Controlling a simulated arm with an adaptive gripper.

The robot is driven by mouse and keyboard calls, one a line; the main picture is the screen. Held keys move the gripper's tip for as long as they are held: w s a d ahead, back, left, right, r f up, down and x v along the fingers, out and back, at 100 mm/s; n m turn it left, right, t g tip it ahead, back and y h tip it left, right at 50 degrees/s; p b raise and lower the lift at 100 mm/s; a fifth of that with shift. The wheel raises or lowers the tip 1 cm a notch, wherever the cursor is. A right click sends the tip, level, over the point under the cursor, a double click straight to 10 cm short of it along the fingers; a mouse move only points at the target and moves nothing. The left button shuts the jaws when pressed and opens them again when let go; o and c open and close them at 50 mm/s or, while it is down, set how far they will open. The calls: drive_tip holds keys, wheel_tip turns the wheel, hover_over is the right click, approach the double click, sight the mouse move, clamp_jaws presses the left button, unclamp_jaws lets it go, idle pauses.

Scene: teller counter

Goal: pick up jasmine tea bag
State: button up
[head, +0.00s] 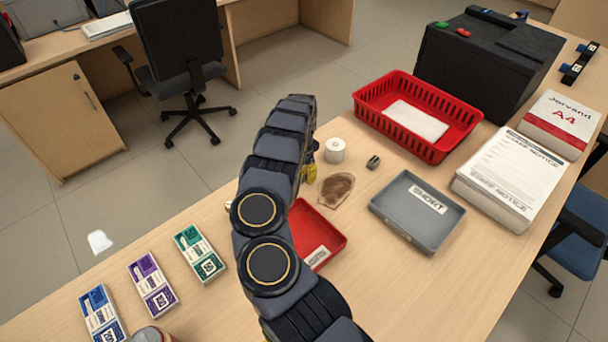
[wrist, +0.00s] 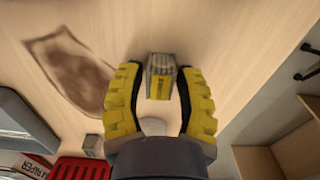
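A small packet (wrist: 161,77) with a pale, grey-striped top and a yellow side sits on the wood counter in the wrist view. It appears to be the jasmine tea bag, but I cannot read any label. My gripper (wrist: 159,72) has yellow fingers spread on either side of it, with narrow gaps seeming to show at both sides. In the head view my arm hides the packet, and only a bit of my yellow gripper (head: 310,170) shows beyond the arm.
A white roll (head: 335,150), a brown stained patch (head: 337,190) and a small dark metal item (head: 373,162) are near my gripper. A red tray (head: 325,235), a grey tray (head: 417,211) and a red basket (head: 455,143) stand around. Banknote bundles (head: 152,284) lie at left.

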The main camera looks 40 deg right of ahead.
drive_tip(key=shift+c, duration=1.1)
